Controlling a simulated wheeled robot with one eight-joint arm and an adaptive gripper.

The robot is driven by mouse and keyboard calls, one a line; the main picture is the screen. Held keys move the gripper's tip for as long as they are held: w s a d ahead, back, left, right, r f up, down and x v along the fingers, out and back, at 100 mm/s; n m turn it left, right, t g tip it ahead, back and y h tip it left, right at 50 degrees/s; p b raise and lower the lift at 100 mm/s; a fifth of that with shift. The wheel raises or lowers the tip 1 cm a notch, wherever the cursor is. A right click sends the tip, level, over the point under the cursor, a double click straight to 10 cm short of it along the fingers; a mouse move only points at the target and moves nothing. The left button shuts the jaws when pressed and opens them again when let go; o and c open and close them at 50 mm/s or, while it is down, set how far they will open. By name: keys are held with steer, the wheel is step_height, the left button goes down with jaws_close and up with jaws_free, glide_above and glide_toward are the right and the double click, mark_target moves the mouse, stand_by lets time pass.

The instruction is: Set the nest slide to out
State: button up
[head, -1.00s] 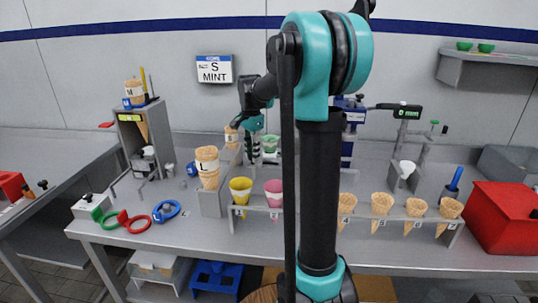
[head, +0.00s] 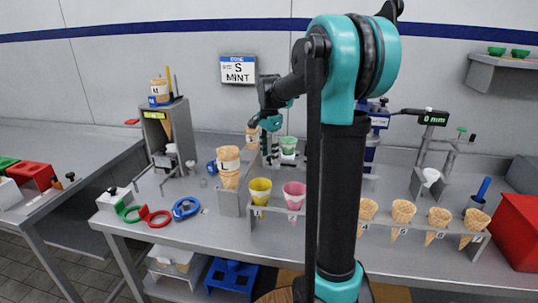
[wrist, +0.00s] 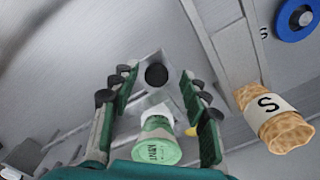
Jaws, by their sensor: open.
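My gripper (wrist: 157,82) points down at the bench with its fingers apart and nothing held. In the head view my gripper (head: 269,152) hangs above the back of the bench, left of a green cup (head: 288,145). In the wrist view a black round knob (wrist: 156,75) on a pale metal plate shows between the fingertips, apart from both. It may be the handle of the nest slide, but I cannot tell for sure. A green mint cup (wrist: 158,142) shows between the fingers, nearer the palm. The slide's position cannot be read.
A cone stack marked S (wrist: 272,118) stands close on the right in the wrist view, with a blue ring (wrist: 297,18) beyond. A cone rack (head: 335,222) spans the front. A dispenser (head: 165,135) stands left, a gauge reading 0 mm (head: 433,118) right. My arm hides the middle.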

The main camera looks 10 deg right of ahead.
step_height(320, 180, up, 12)
steer(key=shift+f, duration=0.25)
steer(key=shift+s, duration=0.1)
